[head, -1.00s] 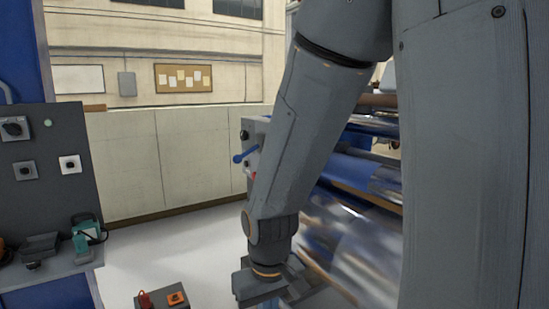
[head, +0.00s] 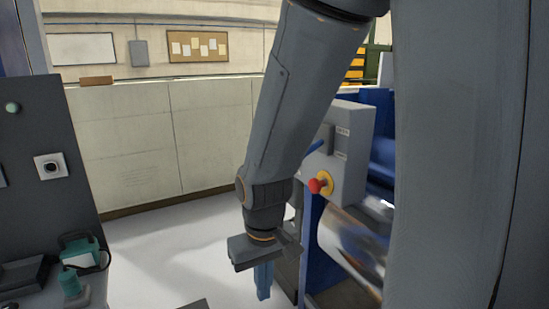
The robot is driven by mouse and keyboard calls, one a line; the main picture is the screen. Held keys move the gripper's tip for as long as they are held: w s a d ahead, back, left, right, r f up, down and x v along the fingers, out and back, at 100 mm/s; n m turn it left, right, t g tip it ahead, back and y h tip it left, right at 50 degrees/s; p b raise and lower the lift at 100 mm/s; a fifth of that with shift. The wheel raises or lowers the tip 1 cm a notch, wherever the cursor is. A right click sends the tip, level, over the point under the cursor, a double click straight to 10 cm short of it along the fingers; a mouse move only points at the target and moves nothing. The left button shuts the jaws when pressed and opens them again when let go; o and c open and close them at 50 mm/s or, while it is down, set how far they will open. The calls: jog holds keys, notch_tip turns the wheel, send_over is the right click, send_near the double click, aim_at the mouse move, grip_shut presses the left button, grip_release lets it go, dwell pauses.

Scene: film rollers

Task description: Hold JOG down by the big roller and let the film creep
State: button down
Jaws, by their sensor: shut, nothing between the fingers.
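The shiny film on a big roller (head: 352,248) shows at the right, partly hidden behind my arm. I cannot make out which control is JOG. My gripper (head: 263,290) points down with its blue fingers shut and empty, left of and below the box. In this view it is apart from the box and the roller.
A dark panel (head: 40,215) with a rotary switch (head: 50,166) stands at the left, with a teal tool (head: 78,255) on its shelf. A dark box corner (head: 195,304) shows at the bottom. Pale floor (head: 165,250) lies open between panel and machine.

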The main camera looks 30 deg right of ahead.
jog(key=shift+w+a, duration=0.1)
jog(key=shift+w, duration=0.3)
jog(key=w+d+n+t+h+b, duration=0.25)
jog(key=w+n+t, duration=0.6)
jog(key=w, duration=1.65)
jog(key=w+d+r+n+t+h+b, duration=0.2)
jog(key=w+d+r+n+t+h, duration=0.3)
jog(key=d+r+h, duration=0.5)
jog(key=shift+w+d+r+n+t+h, duration=0.2)
jog(key=shift+w+d+n+t+h, duration=0.15)
jog(key=shift+w+d+n+h, duration=0.45)
jog(key=shift+s+d+n, duration=0.1)
jog(key=shift+s+n, duration=0.05)
jog(key=shift+n, duration=0.1)
